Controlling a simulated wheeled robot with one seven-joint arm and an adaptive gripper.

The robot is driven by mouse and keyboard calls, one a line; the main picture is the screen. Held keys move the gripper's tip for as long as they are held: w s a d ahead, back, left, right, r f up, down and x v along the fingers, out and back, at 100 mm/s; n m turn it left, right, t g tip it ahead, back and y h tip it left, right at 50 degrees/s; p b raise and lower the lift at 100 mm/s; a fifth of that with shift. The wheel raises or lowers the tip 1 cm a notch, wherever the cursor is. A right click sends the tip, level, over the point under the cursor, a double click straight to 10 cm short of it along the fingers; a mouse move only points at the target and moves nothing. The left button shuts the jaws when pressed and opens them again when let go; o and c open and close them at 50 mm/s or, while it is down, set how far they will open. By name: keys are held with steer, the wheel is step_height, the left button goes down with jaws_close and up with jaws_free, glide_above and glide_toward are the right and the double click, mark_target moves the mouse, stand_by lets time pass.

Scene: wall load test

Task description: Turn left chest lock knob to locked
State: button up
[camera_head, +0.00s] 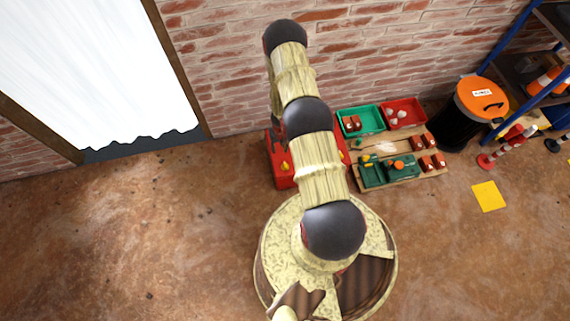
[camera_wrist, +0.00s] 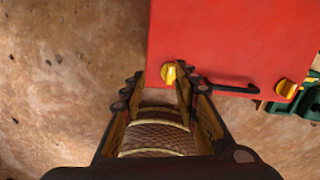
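The red chest (camera_wrist: 235,40) fills the upper right of the wrist view; in the head view the red chest (camera_head: 281,170) is partly hidden behind my arm. Its left lock knob (camera_wrist: 169,75) is yellow and lies between the tips of my gripper (camera_wrist: 160,82). The fingers stand apart on either side of the knob, and I cannot tell whether either touches it. The right lock knob (camera_wrist: 286,88) is also yellow, at the other end of a black handle (camera_wrist: 232,87). In the head view my gripper is hidden behind my arm.
Right of the chest lie a wooden board (camera_head: 400,178) with green and red parts, a green bin (camera_head: 360,121) and a red bin (camera_head: 404,113). A black barrel with an orange lid (camera_head: 482,99) stands further right. The brown floor at left is clear.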

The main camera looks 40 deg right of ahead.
steer(key=m, duration=0.2)
glide_above(285, 165)
steer(key=shift+g, duration=0.4)
step_height(285, 165, down, 4)
steer(key=shift+w+d+f, duration=0.15)
steer(key=shift+f, duration=0.1)
steer(key=shift+f+b, duration=2.4)
steer(key=shift+f, duration=1.4)
steer(key=shift+c, duration=1.2)
jaws_close()
